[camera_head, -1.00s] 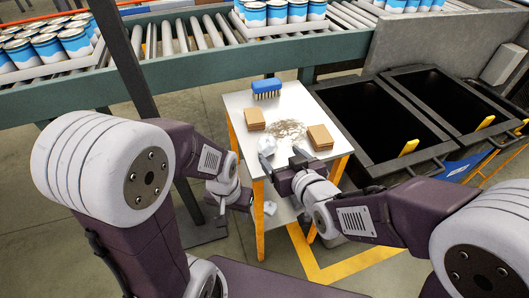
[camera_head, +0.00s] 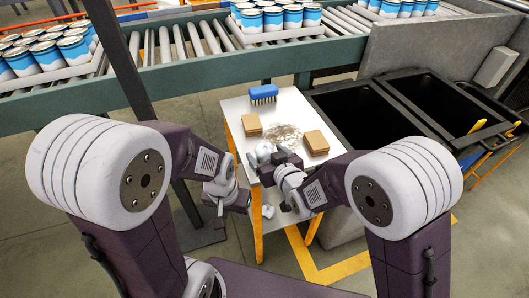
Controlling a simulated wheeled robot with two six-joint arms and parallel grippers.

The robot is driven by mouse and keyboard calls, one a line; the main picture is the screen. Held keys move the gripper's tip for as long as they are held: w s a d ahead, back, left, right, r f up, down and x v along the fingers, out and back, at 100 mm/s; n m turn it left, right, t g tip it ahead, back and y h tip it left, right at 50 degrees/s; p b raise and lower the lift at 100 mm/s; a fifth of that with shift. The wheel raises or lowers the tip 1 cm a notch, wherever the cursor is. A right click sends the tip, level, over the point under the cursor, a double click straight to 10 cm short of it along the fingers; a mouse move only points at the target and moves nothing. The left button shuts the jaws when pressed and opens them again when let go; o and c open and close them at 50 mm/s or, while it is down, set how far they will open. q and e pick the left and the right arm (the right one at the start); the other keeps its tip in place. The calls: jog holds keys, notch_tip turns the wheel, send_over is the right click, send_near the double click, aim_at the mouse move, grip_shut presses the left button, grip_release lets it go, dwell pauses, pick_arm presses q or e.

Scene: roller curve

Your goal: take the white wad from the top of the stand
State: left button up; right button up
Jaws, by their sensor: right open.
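The white wad (camera_head: 264,150) sits on the white top of the stand (camera_head: 294,108), near its front left edge. My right gripper (camera_head: 272,161) is open at the wad, with its dark fingers close to it; I cannot tell whether they touch it. My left gripper (camera_head: 241,202) hangs lower, beside the left front of the stand and below its top. Its fingers are too small and dark to show whether they are open.
On the stand are a blue brush (camera_head: 263,93), two brown blocks (camera_head: 251,125) (camera_head: 316,142) and a grey patch of debris (camera_head: 286,134). A white piece (camera_head: 268,211) shows lower down. A roller conveyor (camera_head: 190,68) runs behind; black bins (camera_head: 365,125) stand right.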

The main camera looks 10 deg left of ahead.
aim_at(266, 145)
jog(key=shift+x, duration=0.9)
jog(key=c, duration=1.4)
jog(key=shift+r, duration=0.1)
notch_tip(266, 145, up, 5)
jog(key=shift+w+d+f+p, duration=0.15)
jog(key=shift+w+p, duration=0.05)
jog(key=shift+p, duration=0.65)
jog(key=w+d+r+p, duration=0.1)
jog(key=w+r, duration=0.1)
jog(key=w, duration=0.1)
jog(key=w+d+r+p, duration=0.1)
jog(key=w+d+r, duration=0.1)
jog(key=w, duration=0.1)
jog(key=w+d+r+p, duration=0.1)
jog(key=w+d+r, duration=0.1)
jog(key=w, duration=0.2)
jog(key=shift+r, duration=0.1)
